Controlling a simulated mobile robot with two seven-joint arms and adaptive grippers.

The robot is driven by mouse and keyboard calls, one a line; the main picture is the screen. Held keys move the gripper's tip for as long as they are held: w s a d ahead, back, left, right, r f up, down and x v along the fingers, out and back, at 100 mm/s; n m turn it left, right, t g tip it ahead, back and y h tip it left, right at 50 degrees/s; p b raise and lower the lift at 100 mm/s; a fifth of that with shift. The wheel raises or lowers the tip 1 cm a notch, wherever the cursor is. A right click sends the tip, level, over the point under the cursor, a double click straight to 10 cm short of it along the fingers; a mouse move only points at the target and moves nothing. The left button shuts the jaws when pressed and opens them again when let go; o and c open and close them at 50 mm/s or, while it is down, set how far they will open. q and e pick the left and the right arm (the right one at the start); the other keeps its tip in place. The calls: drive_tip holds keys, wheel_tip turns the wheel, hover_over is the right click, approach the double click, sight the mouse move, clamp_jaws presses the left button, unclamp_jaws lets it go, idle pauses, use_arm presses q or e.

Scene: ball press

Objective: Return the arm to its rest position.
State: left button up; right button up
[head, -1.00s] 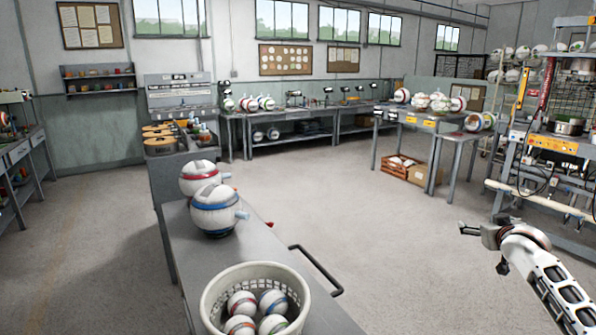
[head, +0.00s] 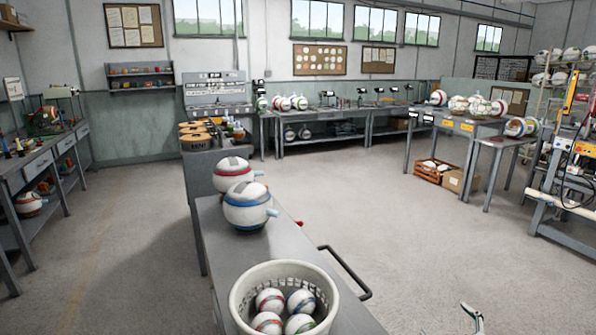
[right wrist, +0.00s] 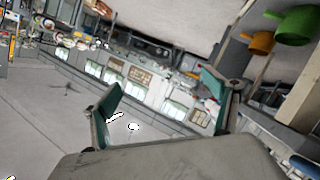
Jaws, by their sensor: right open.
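My right gripper (right wrist: 162,82) shows in the right wrist view with its two green-padded fingers spread wide apart and nothing between them. In the head view only a small piece at the bottom edge, right of the cart, seems to belong to it; the rest of the right arm is out of that view. My left arm and gripper are in neither view.
A grey cart (head: 230,262) stands ahead, bearing a white basket (head: 240,298) of balls and two ball-shaped devices (head: 249,206). A workbench (head: 38,160) is at left; a rack (head: 566,180) is at right. The floor (head: 420,235) between cart and rack is clear.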

drive_tip(key=s+a+f+m+g+y, duration=0.1)
drive_tip(key=s+a+f, duration=0.3)
drive_tip(key=s+a, duration=0.3)
drive_tip(key=s+a+f+m+g+y, duration=0.1)
drive_tip(key=s+a+f, duration=0.4)
drive_tip(key=s, duration=0.8)
drive_tip(key=s+a+f+g, duration=0.2)
drive_tip(key=s+a+f, duration=0.2)
drive_tip(key=s+a, duration=0.4)
drive_tip(key=shift+s+a+f+m+y, duration=0.35)
drive_tip(key=shift+s+m+y, duration=0.05)
drive_tip(key=shift+s, duration=0.85)
